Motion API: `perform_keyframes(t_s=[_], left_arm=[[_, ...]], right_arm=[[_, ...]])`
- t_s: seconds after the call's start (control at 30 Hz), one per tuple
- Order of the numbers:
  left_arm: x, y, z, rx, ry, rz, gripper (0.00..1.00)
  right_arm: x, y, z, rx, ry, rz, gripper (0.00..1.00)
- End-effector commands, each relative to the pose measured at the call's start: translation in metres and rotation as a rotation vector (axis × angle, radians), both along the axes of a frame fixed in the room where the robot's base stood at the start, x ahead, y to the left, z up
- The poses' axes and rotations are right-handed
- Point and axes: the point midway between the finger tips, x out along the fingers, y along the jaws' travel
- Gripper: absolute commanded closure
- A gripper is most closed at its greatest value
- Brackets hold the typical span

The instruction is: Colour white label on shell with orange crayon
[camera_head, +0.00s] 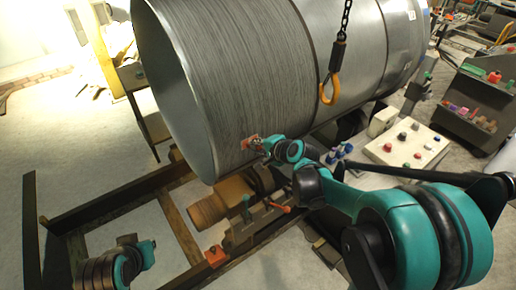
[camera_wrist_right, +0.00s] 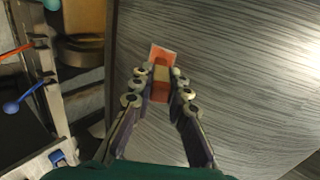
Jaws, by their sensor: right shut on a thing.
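The shell (camera_head: 235,75) is a large grey metal cylinder lying at a tilt across the top of the head view; its brushed side fills much of the right wrist view (camera_wrist_right: 235,75). A small label (camera_wrist_right: 162,53) on its side looks orange-red with paler edges, and the fingers partly cover it. My right gripper (camera_head: 257,146) is at the shell's lower side. In the right wrist view my right gripper (camera_wrist_right: 161,84) is shut on an orange crayon (camera_wrist_right: 161,90), whose tip is at the label; I cannot tell if they touch. I cannot make out my left gripper's fingers.
A black chain with an orange hook (camera_head: 330,88) hangs before the shell. A pale control box (camera_head: 405,145) with coloured buttons stands right of it. A dark frame (camera_head: 115,205) and a brown motor-like part (camera_head: 220,200) lie below. Bare floor shows at lower left.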

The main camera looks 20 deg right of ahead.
Motion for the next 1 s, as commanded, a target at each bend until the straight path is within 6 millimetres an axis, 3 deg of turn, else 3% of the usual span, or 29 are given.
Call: perform_keyframes(t_s=[1.0], left_arm=[[0.0, 0.0, -0.002, 0.0, 0.0, 0.0, 1.0]], right_arm=[[0.01, 0.004, 0.0, 0.0, -0.001, 0.0, 1.0]])
